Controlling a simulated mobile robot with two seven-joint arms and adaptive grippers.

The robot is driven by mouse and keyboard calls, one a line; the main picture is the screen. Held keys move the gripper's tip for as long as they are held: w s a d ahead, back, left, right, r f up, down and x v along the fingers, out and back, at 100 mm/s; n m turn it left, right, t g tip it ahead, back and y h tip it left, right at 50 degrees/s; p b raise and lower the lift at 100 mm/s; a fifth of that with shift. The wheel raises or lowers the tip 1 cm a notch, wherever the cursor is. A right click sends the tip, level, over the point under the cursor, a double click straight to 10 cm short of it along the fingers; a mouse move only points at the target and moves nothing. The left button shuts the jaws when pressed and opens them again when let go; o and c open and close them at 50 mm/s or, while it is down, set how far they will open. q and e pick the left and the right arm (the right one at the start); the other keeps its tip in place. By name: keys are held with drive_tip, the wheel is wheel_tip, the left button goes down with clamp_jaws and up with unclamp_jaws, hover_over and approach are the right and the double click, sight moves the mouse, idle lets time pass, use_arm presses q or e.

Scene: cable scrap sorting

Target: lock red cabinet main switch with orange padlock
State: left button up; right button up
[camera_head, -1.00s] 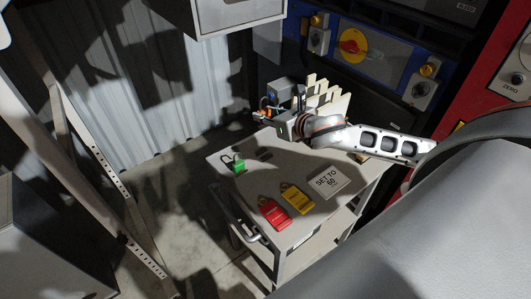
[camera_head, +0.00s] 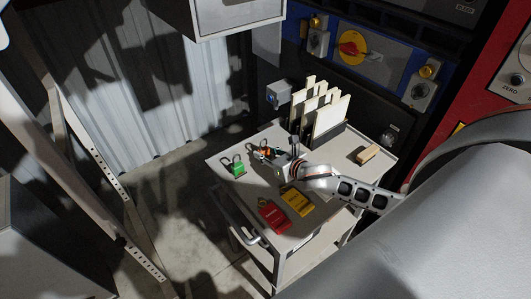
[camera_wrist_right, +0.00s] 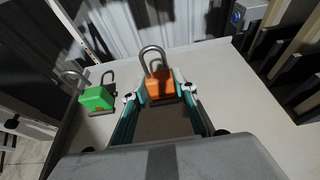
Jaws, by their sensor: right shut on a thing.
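The orange padlock (camera_wrist_right: 158,85) stands between the fingertips of my right gripper (camera_wrist_right: 158,91) in the right wrist view, its grey shackle pointing away from the gripper. In the head view my right gripper (camera_head: 272,154) is over the trolley top, shut on the orange padlock (camera_head: 265,150), which is small and partly hidden there. I cannot tell whether the padlock touches the trolley. The red cabinet (camera_head: 492,65) is at the right edge, partly cut off, with a dark knob (camera_head: 516,79) marked ZERO. I cannot make out its main switch. My left gripper is not in view.
Behind, a blue cabinet has a red-and-yellow rotary switch (camera_head: 351,45).

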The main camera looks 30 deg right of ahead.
drive_tip(key=shift+f, duration=0.1)
drive_tip(key=o, duration=1.1)
drive_tip(key=shift+o, duration=0.2)
drive_tip(key=shift+f, duration=0.1)
drive_tip(key=shift+b, duration=0.35)
drive_tip(key=v, duration=0.6)
drive_tip(key=shift+s+f, duration=0.1)
drive_tip(key=shift+s, duration=0.35)
drive_tip(key=shift+o, duration=0.5)
drive_tip(key=shift+s, duration=0.3)
drive_tip(key=shift+s+r, duration=0.3)
drive_tip(key=shift+r, duration=0.55)
drive_tip(key=shift+f+x, duration=0.2)
drive_tip(key=shift+x, duration=3.7)
